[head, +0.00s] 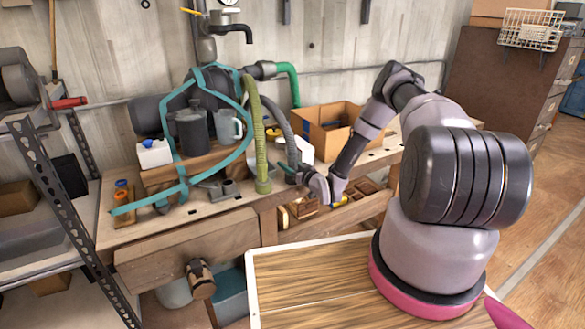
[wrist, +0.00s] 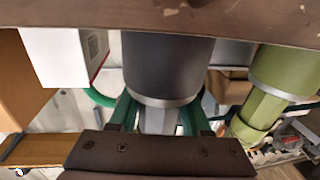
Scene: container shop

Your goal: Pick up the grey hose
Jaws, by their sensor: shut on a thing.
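The grey hose (head: 286,133) hangs in a curve above the workbench, just right of an olive-green hose (head: 258,135). My gripper (head: 292,174) reaches in from the right at the hose's lower end. In the wrist view the grey hose end (wrist: 168,65) is a dark cylinder with a light grey collar. The two green fingers of my gripper (wrist: 160,117) stand on either side of the collar and are shut on it. The olive-green hose (wrist: 282,75) is close by on the right, apart from the fingers. The far side of the grip is hidden.
A cardboard box (head: 328,125) stands behind my forearm, and a white box (wrist: 58,55) is left of the hose in the wrist view. A bright green hose (head: 292,85) curves behind.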

